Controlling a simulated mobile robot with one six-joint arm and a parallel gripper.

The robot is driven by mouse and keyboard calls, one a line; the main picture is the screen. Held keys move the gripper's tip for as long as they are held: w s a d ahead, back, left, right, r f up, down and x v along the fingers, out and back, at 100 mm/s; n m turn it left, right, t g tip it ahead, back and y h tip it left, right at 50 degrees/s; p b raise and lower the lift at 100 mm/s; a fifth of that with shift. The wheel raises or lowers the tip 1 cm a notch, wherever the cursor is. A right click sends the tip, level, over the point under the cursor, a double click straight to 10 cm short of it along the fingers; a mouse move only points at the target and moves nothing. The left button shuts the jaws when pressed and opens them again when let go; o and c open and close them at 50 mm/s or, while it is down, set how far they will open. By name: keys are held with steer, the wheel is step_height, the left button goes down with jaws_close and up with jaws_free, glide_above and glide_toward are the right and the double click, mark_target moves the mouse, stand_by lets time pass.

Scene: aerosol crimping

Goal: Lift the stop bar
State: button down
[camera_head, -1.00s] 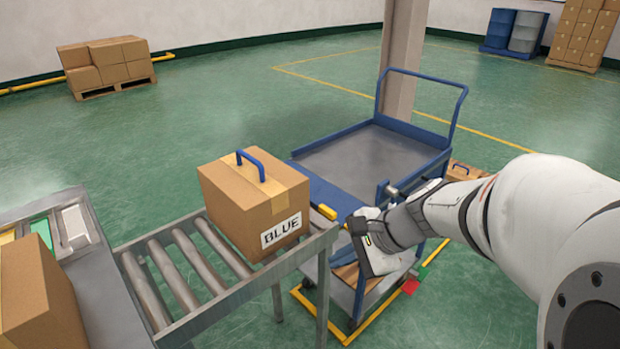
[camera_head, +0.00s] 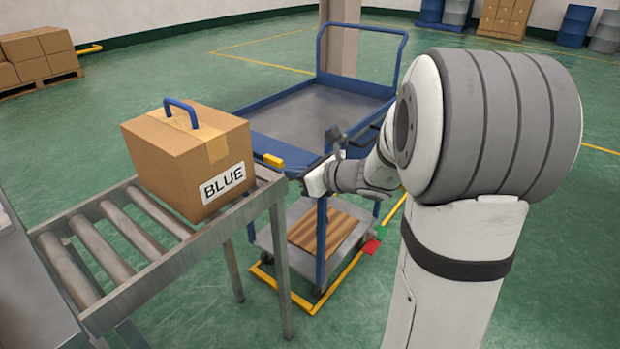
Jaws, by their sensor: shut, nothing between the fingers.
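A small yellow piece (camera_head: 272,160) sits at the far right end of the roller conveyor, beside the carton; it may be part of the stop bar, but I cannot make out the whole bar. My gripper (camera_head: 306,183) is shut and empty, a little right of the yellow piece and apart from it, in front of the blue cart. Its fingertips are small and partly hidden by its own body. The carton marked BLUE (camera_head: 190,158), with a blue handle on top, stands upright on the rollers.
The roller conveyor (camera_head: 110,237) runs from the lower left to the blue cart (camera_head: 300,115). The cart's upper deck is empty; a brown slatted piece lies on its lower shelf. A pillar stands behind it. Open green floor lies left of the cart.

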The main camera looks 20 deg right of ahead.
steer(key=shift+x, duration=1.3)
steer(key=shift+r, duration=0.1)
